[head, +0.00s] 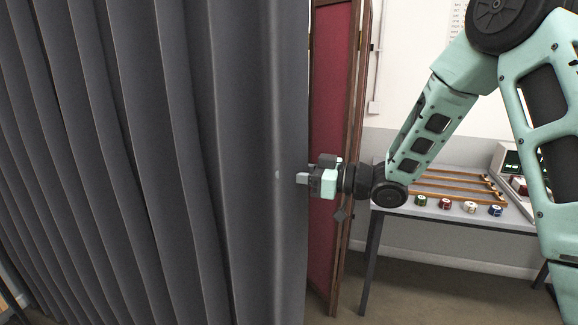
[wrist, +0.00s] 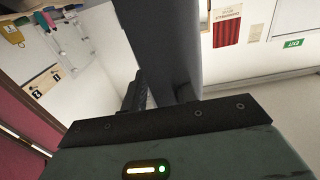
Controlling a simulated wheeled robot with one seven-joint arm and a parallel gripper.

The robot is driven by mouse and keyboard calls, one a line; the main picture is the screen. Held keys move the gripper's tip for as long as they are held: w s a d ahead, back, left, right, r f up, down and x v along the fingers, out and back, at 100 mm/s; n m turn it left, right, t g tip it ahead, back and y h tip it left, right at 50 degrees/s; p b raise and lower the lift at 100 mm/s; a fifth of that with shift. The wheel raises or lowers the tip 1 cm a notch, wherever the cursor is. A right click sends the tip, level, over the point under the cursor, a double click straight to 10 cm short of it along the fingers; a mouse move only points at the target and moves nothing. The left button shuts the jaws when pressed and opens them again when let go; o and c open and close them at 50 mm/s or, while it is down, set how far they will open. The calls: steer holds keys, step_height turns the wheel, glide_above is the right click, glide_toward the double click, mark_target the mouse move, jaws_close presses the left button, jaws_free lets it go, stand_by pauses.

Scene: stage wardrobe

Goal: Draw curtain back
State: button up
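The dark grey curtain (head: 235,160) hangs in deep vertical folds across the left half of the head view, its free edge near the middle. My gripper (head: 303,178) is at that edge, about halfway up the picture, with a fingertip showing against the grey cloth. In the wrist view a grey upright band, apparently the curtain's edge (wrist: 165,40), runs down to my gripper (wrist: 160,95). A dark ridged finger shows at its left side. The gap between the fingers is mostly hidden, so I cannot tell whether they are closed on the cloth.
A red folding screen (head: 330,130) with a wooden frame stands just behind the curtain's edge. To the right, a table (head: 385,212) holds several small coloured spools (head: 445,204), a wooden rack (head: 450,187) and a machine (head: 508,165). Floor shows below the table.

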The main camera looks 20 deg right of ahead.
steer(key=shift+w+a, duration=0.15)
steer(key=shift+a, duration=0.1)
jaws_close()
steer(key=shift+a, duration=0.1)
